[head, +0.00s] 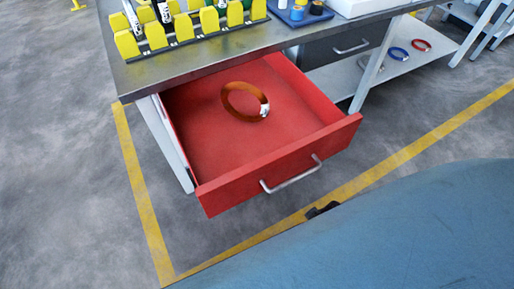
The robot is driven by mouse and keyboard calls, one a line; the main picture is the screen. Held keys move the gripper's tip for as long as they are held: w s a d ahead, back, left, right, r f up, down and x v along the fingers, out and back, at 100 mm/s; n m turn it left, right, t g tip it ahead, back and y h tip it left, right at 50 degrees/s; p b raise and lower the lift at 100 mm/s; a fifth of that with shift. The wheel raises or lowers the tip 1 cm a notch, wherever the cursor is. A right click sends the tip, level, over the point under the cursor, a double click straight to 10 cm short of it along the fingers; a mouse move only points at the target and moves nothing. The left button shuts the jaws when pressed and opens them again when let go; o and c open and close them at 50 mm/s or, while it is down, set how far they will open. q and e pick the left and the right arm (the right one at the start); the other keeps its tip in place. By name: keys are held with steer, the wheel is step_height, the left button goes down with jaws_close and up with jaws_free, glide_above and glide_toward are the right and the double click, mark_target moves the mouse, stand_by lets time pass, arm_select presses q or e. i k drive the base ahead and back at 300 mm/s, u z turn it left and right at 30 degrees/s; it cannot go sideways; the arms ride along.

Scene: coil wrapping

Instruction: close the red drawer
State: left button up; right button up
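The red drawer (215,135) is pulled out from under the workbench in the head view. Its front panel (235,190) faces the lower part of the picture and has a silver bar handle (291,177). An orange-brown coil (229,105) with a white band on its right side lies inside on the drawer floor. Neither of my grippers shows in the view, so nothing is seen touching the drawer or its handle.
The grey bench top (190,62) holds a row of yellow blocks (183,27) and a blue tray (300,17). A lower shelf (345,80) at right holds a blue ring (398,54) and a red ring (421,45). Bare floor lies left of the drawer.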

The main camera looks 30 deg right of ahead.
mark_target(231, 161)
steer(key=u, duration=0.1)
steer(key=k, duration=0.45)
steer(key=z, duration=1)
steer(key=i, duration=0.5)
steer(key=u, duration=0.85)
steer(key=k, duration=0.65)
steer(key=z, duration=0.55)
steer(key=i, duration=0.4)
steer(key=u, duration=0.05)
